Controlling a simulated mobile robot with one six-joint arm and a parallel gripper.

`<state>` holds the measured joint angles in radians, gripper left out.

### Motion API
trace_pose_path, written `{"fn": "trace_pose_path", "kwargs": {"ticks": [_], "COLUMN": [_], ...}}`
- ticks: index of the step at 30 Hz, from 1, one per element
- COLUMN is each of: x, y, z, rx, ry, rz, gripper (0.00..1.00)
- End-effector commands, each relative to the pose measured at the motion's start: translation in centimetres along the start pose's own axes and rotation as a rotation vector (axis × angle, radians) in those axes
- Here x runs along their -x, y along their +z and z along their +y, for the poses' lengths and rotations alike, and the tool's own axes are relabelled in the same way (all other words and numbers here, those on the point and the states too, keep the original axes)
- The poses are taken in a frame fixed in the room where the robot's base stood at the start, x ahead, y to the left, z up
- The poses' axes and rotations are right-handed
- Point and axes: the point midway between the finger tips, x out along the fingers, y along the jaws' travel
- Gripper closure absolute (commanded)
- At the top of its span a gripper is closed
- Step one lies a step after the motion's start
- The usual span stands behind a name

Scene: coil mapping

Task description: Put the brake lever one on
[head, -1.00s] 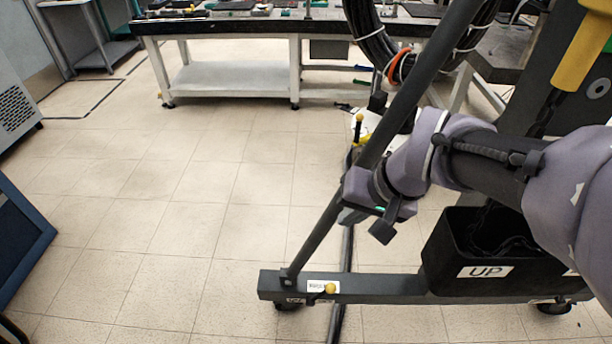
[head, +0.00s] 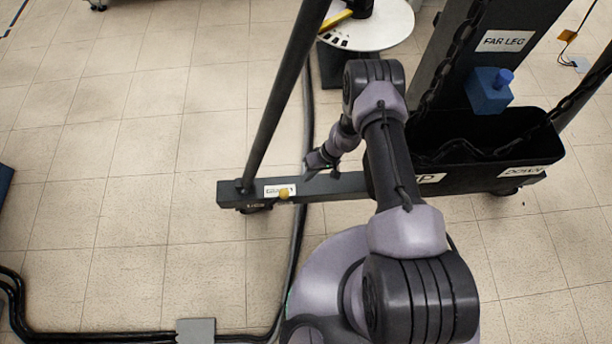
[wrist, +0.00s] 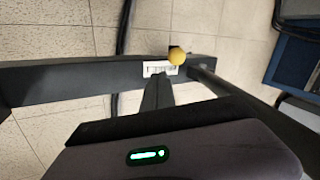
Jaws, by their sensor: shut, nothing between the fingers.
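The brake lever (head: 284,194) has a yellow ball knob and sits on the dark base beam (head: 345,186), beside a small white label (head: 280,188) whose text I cannot read. In the wrist view the yellow knob (wrist: 177,55) stands just right of the label (wrist: 160,68), at the beam's upper edge. My gripper (head: 309,174) is shut and empty, above the beam and a little right of the knob. In the wrist view my gripper's fingertips (wrist: 157,82) lie just below the label, apart from the knob in the picture. The lever's arm is mostly hidden under the knob.
A slanted dark strut (head: 285,95) rises from the beam's left end. A black bin (head: 480,150) and a post marked FAR LEG (head: 505,40) stand to the right. A round white plate (head: 385,25) is behind. Cables (head: 100,336) cross the floor.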

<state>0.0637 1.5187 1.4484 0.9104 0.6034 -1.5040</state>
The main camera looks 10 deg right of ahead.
Motion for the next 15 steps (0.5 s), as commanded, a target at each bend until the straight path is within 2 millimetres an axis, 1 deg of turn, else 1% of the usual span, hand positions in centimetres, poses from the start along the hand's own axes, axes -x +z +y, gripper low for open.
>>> {"fn": "trace_pose_path", "kwargs": {"ticks": [6, 8, 11, 15], "x": [0.0, -0.3, -1.7, -4.8], "y": [0.0, 0.0, 0.1, 0.1], "z": [0.0, 0.0, 0.1, 0.2], "rx": [-0.001, -0.001, -0.001, 0.0], "ry": [0.0, 0.0, 0.0, 0.0], "rz": [0.0, -0.001, -0.002, -0.003], "gripper": [1.0, 1.0, 1.0, 1.0]}}
